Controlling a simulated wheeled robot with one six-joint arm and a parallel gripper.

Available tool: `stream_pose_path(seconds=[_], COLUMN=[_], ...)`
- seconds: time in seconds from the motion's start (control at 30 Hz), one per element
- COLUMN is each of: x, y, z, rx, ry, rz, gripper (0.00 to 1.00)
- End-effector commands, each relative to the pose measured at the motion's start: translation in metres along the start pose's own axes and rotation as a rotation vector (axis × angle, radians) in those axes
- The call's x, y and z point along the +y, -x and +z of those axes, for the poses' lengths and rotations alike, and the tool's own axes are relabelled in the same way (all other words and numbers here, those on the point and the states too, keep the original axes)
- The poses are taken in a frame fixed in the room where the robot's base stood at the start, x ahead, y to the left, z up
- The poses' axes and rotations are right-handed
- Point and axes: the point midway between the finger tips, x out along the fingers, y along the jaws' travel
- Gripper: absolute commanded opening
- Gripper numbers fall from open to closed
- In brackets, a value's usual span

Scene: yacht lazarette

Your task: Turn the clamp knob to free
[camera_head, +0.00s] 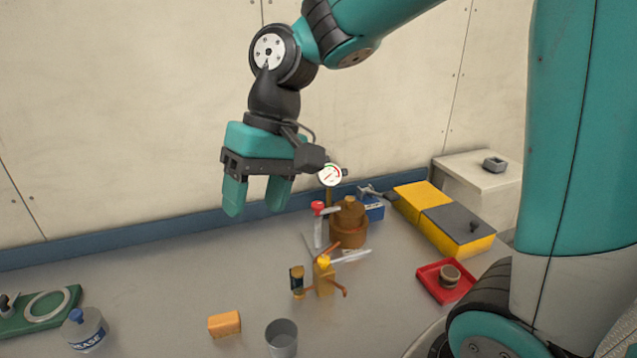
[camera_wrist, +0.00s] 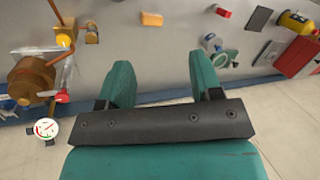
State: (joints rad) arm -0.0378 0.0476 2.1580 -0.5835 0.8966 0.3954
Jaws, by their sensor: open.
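My gripper (camera_head: 255,203) hangs in the air with its two teal fingers apart and nothing between them. It is left of and above a brass assembly. In the wrist view the open fingers (camera_wrist: 160,66) point over bare worktop. A yellow knob (camera_head: 323,261) sits on a small brass block with copper pipes; it also shows in the wrist view (camera_wrist: 64,41). A red knob (camera_head: 317,206) tops a pale lever beside a brown-bronze drum (camera_head: 348,234); it also shows in the wrist view (camera_wrist: 62,97). I cannot tell which knob is the clamp knob.
A round gauge (camera_head: 330,174) stands above the drum. The worktop's left middle is clear.

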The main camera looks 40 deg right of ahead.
Motion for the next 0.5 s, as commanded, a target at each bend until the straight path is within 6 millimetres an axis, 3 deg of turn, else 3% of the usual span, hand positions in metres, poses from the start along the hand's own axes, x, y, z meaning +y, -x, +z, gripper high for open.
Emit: stream_pose_path(seconds=[0.03, 0.1, 0.2, 0.3, 0.4, 0.5], x=[0.018, 0.052, 0.11, 0.171, 0.221, 0.255], y=[0.031, 0.053, 0.076, 0.09, 0.096, 0.097], z=[-0.036, -0.075, -0.117, -0.141, -0.15, -0.152], rx=[-0.017, -0.04, -0.068, -0.09, -0.106, -0.116], ry=[-0.146, -0.341, -0.604, -0.832, -1.004, -1.121], rz=[0.001, 0.005, 0.016, 0.031, 0.046, 0.058], gripper=[0.59, 0.59, 0.59, 0.59, 0.59, 0.59])
